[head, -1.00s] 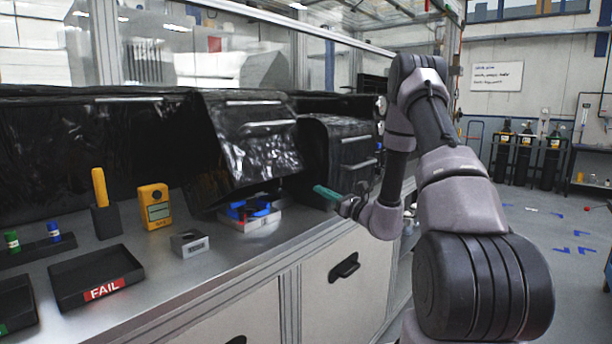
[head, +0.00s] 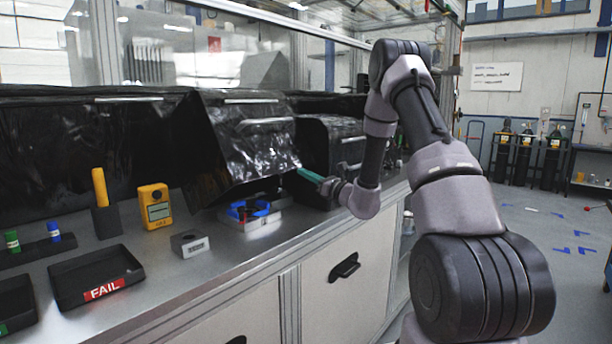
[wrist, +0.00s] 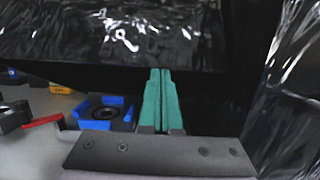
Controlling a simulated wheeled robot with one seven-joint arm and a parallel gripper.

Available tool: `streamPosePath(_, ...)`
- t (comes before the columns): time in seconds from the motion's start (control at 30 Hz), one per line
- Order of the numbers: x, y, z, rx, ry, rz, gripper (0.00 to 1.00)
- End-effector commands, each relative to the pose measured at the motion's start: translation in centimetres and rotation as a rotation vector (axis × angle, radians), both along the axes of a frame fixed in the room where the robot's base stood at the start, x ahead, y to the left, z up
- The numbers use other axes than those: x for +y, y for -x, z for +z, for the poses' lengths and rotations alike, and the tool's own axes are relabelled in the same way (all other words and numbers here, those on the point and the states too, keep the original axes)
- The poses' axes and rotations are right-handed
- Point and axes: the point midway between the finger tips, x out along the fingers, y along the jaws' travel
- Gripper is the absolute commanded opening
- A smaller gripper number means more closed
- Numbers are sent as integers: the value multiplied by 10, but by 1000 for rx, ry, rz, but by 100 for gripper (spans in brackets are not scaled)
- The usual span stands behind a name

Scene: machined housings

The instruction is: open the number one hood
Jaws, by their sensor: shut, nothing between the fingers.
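The nearer black hood (head: 255,150), with glossy crinkled sheeting and handle bars, stands partly raised over a blue fixture (head: 250,210) on the bench. A second black hood (head: 340,135) stands to its right. I can read no number on either. My gripper (head: 310,175) is shut and empty, its teal fingers pointing left at the nearer hood's lower right corner. In the wrist view, the fingertips (wrist: 161,72) are at the hood's lower edge (wrist: 110,68); I cannot tell whether they touch. The blue fixture (wrist: 103,114) lies left of the fingers.
A yellow meter (head: 154,206), a small metal block (head: 189,243) and a black FAIL tray (head: 75,280) stand on the bench to the left. A red lever-like part (wrist: 45,121) lies beside the fixture.

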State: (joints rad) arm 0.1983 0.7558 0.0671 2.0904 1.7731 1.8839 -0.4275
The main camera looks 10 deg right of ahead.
Motion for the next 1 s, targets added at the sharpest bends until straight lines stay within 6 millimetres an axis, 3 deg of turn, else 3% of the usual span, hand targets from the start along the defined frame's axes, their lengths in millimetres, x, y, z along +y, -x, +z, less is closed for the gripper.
streamPosePath(0.17,4,-3,11,15,16,1,0)
streamPosePath(0.37,14,-16,39,78,68,3,0)
streamPosePath(0.7,46,-60,106,268,206,1,0)
streamPosePath(1.0,76,-103,142,406,304,0,0)
